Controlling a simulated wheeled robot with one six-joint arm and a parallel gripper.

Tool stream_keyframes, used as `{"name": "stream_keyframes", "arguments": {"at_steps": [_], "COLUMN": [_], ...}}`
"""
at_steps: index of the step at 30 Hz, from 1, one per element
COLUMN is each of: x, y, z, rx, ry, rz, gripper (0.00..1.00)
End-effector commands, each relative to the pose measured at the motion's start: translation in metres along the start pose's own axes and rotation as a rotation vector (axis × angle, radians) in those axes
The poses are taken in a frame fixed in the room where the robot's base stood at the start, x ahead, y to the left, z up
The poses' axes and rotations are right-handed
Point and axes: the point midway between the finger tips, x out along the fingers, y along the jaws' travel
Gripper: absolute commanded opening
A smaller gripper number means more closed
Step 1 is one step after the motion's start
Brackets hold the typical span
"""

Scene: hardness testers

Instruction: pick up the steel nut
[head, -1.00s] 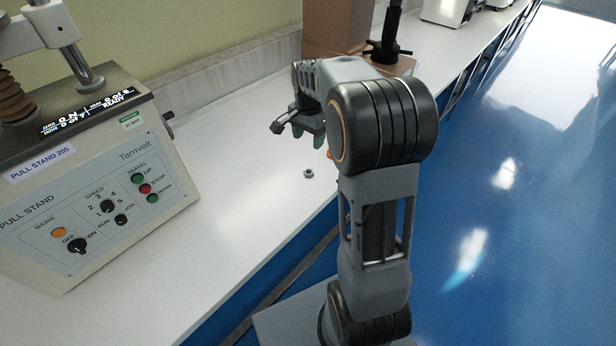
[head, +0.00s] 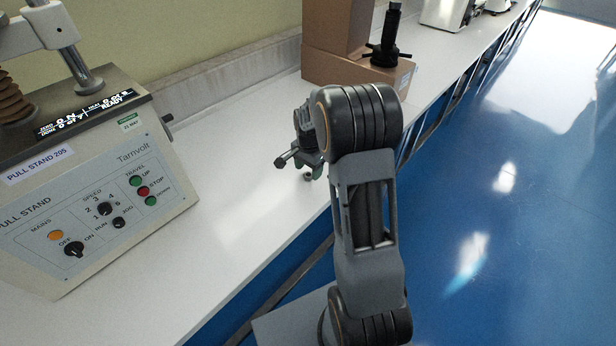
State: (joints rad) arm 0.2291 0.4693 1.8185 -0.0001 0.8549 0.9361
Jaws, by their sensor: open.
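The steel nut (head: 307,177) is a small grey ring on the white bench, near its front edge, in the head view. My gripper (head: 304,172) is open and low over the bench, with its fingers at or just above the nut. The fingers partly cover the nut. I cannot tell whether they touch it or stand around it. My arm hides part of the bench to the right of the gripper.
A pull stand (head: 110,190) with a control panel stands on the bench at the left. Cardboard boxes (head: 335,55) and a black-handled device (head: 388,45) stand behind my arm. The white bench (head: 225,150) between the pull stand and my gripper is clear.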

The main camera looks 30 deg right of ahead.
Motion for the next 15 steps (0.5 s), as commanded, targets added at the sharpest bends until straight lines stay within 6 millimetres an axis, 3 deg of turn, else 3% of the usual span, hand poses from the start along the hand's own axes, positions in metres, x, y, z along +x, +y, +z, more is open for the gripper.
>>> {"name": "stream_keyframes", "arguments": {"at_steps": [6, 15], "x": [0.021, 0.023], "y": [0.0, 0.0], "z": [0.0, 0.0], "rx": [0.0, 0.0], "ry": [0.0, 0.001], "rz": [0.0, -0.001], "gripper": [0.62, 0.6]}}
